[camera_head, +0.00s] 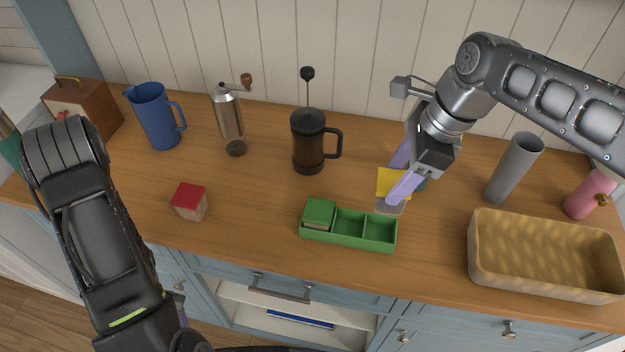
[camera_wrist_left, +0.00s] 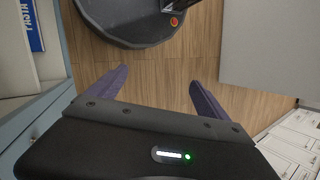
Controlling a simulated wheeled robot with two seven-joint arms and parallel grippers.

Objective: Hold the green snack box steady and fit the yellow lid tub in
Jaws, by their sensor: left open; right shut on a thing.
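The green snack box (camera_head: 348,241) stands on the wooden counter near its front edge. A green-lidded tub (camera_head: 319,213) sits in its left compartment; the middle and right compartments look empty. My right gripper (camera_head: 401,172) is shut on the yellow lid tub (camera_head: 392,184), behind and to the right of the box; its fingers partly cover the tub. A red-lidded tub (camera_head: 189,202) stands on the counter to the left of the box. My left gripper (camera_wrist_left: 157,92) is open and empty in the left wrist view, over the floor and away from the box.
A French press (camera_head: 309,141), a grinder (camera_head: 229,120) and a blue jug (camera_head: 155,116) stand along the back. A woven basket (camera_head: 543,283) is at the right, with a grey cylinder (camera_head: 512,168) and a pink bottle (camera_head: 589,194) behind it. The counter left of the box is mostly clear.

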